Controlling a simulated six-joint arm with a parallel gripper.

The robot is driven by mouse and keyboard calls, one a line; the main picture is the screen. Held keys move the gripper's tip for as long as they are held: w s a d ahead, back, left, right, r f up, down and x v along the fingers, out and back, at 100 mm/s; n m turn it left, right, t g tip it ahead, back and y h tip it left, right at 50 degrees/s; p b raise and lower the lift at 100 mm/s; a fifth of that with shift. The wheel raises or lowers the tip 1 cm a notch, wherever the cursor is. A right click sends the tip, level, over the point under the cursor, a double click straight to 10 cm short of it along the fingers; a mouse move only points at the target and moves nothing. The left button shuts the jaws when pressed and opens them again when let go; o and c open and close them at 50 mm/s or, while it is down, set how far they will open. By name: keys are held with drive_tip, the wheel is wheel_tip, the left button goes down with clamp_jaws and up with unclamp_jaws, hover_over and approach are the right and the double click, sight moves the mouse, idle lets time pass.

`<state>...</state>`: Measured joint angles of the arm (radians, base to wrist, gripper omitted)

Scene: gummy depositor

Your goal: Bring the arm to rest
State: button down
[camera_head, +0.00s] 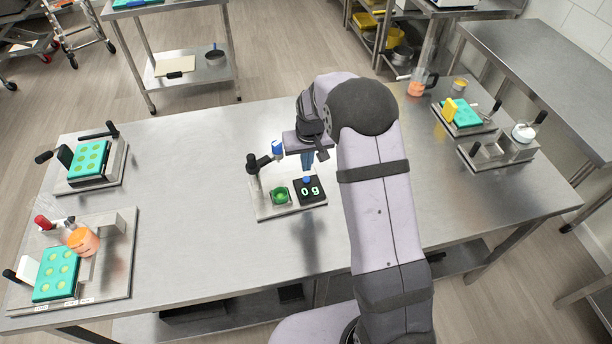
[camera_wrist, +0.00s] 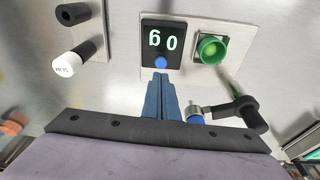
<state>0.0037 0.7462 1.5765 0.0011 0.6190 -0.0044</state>
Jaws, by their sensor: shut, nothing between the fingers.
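My gripper (camera_head: 307,163) is over the small panel near the middle of the steel table. Its blue fingers (camera_wrist: 161,98) are together and empty. In the wrist view the fingertips lie right at a blue button (camera_wrist: 161,63) below the display; I cannot tell whether they touch it. A green button or cup (camera_head: 280,195) sits beside the display on the same plate. My arm reaches in from the front of the table.
A blue-capped black-handled fitting (camera_head: 277,148) stands close to my gripper. Teal mould trays (camera_head: 88,159) (camera_head: 55,274) and a flask of orange liquid (camera_head: 83,241) are at the left. Another teal tray (camera_head: 460,113) and a pan station (camera_head: 497,148) are at the right.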

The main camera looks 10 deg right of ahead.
drive_tip(key=shift+r+p, duration=0.4)
drive_tip(key=shift+r, duration=0.55)
